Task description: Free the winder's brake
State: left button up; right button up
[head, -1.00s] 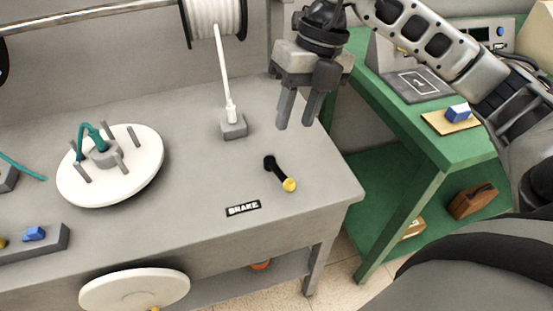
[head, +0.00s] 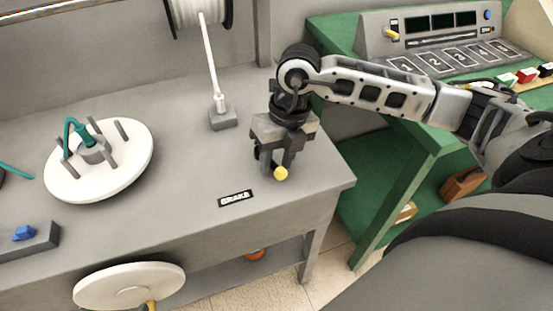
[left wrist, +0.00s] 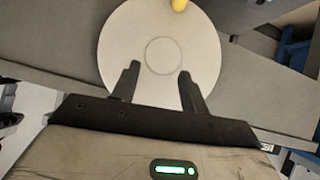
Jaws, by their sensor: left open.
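The brake lever, with a black arm and a yellow knob (head: 280,173), stands on the grey bench behind the BRAKE label (head: 236,198). My right gripper (head: 277,164) points down over the lever, fingers apart on either side of its arm as far as I can see. The fingers hide most of the arm; the knob shows in front of them. Whether they touch it is unclear. The white crank wheel (head: 130,286) is on the bench's front. In the left wrist view, my left gripper (left wrist: 158,78) is open and empty before this wheel (left wrist: 160,30).
A white turntable (head: 140,150) with grey pegs and a teal coil lies left on the bench. A white cable runs from the spool (head: 196,8) to a grey block (head: 222,117). A green table (head: 430,135) with a numbered panel stands at right.

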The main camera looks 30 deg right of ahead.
pick_arm(q)
jog(key=shift+f, duration=0.15)
pick_arm(e)
jog(key=shift+f, duration=0.3)
grip_shut()
